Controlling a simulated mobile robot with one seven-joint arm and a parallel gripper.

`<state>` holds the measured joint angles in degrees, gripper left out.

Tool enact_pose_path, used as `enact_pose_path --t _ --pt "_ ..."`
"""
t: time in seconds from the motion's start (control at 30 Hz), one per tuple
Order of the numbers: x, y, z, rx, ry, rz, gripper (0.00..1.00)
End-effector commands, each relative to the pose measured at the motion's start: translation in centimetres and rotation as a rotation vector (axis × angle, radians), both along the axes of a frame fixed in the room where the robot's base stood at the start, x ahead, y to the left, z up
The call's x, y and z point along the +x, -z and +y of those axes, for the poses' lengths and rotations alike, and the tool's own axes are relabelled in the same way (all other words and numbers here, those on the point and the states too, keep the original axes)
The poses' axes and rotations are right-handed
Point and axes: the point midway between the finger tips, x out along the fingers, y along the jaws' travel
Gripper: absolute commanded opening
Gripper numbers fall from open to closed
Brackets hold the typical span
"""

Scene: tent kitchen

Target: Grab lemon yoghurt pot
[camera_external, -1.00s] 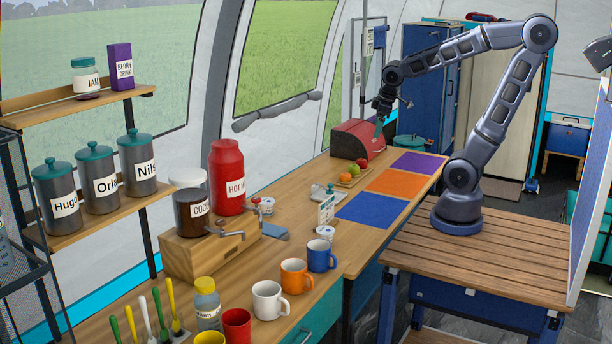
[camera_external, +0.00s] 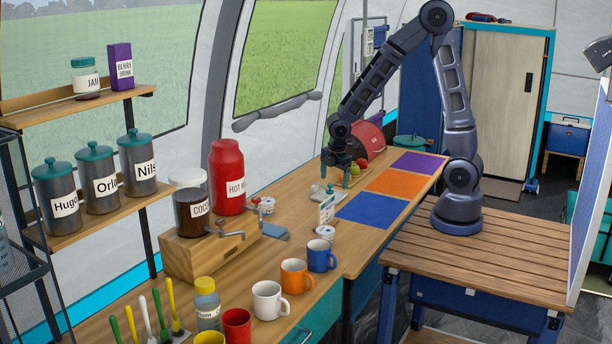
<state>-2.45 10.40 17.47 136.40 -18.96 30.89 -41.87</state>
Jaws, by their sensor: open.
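Small white pots that look like yoghurt pots stand on the wooden counter. One pot (camera_external: 325,233) is in front of a small upright card, and another pot (camera_external: 267,206) is beside the dispenser with the red jar. Their labels are too small to read, so I cannot tell which is lemon. My gripper (camera_external: 335,180) is open, pointing down over the counter behind the card. A pale item (camera_external: 318,193) lies just below it and is partly hidden. I cannot tell whether the fingers touch anything.
The upright card (camera_external: 327,209) stands close in front of my gripper. Fruit (camera_external: 356,170) sits behind it, near the red bread box (camera_external: 366,138). Blue (camera_external: 371,210), orange (camera_external: 398,182) and purple mats lie clear to the right. Several mugs (camera_external: 322,256) stand nearer the camera.

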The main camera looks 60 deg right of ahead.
Motion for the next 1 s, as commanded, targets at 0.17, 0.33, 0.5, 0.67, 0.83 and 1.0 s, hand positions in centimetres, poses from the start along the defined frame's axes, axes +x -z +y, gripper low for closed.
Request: enact_pose_path --t 0.17,0.33,0.5,0.67,0.83,1.0 --pt "0.5 4.7 2.6 0.015 -0.165 0.057 0.85" --pt "0.5 8.3 4.8 0.038 -0.302 0.098 0.85" --pt "0.3 10.4 6.1 0.056 -0.379 0.118 0.85" --pt "0.3 11.4 6.5 0.061 -0.401 0.122 0.85" --pt "0.2 13.6 6.6 0.060 -0.403 0.124 0.85" --pt "0.2 15.6 6.5 0.061 -0.401 0.124 0.85"
